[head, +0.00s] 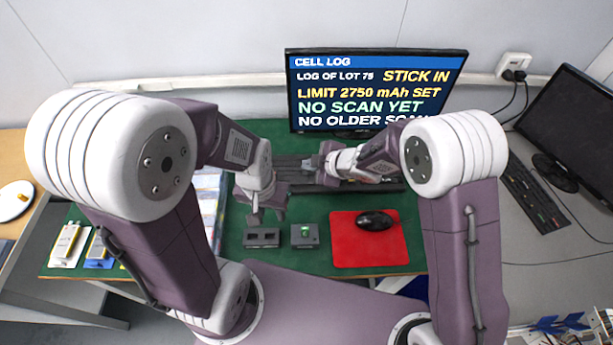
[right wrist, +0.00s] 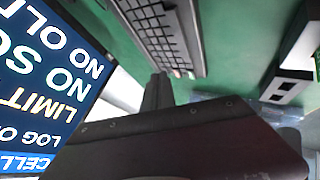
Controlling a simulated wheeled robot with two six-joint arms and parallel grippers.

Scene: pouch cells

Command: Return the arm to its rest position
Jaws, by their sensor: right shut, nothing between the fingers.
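My right arm reaches in from the right in the head view. Its gripper (head: 326,168) is shut and empty, above the dark keyboard strip in front of the log screen. In the right wrist view my dark gripper (right wrist: 158,92) fills the lower middle, with nothing held. My left gripper (head: 268,212) is the lower one in the head view, pointing down over the green mat (head: 315,207), behind a grey two-slot block (head: 262,237). Its finger gap is too small and shaded to judge. No held object shows at either gripper.
The log monitor (head: 376,90) stands close behind my right gripper. A grey block with a green button (head: 305,235) and a red pad (head: 352,248) with a black mouse (head: 374,220) lie in front. Pouch cells (head: 66,240) lie at left. Another monitor (head: 572,125) stands at right.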

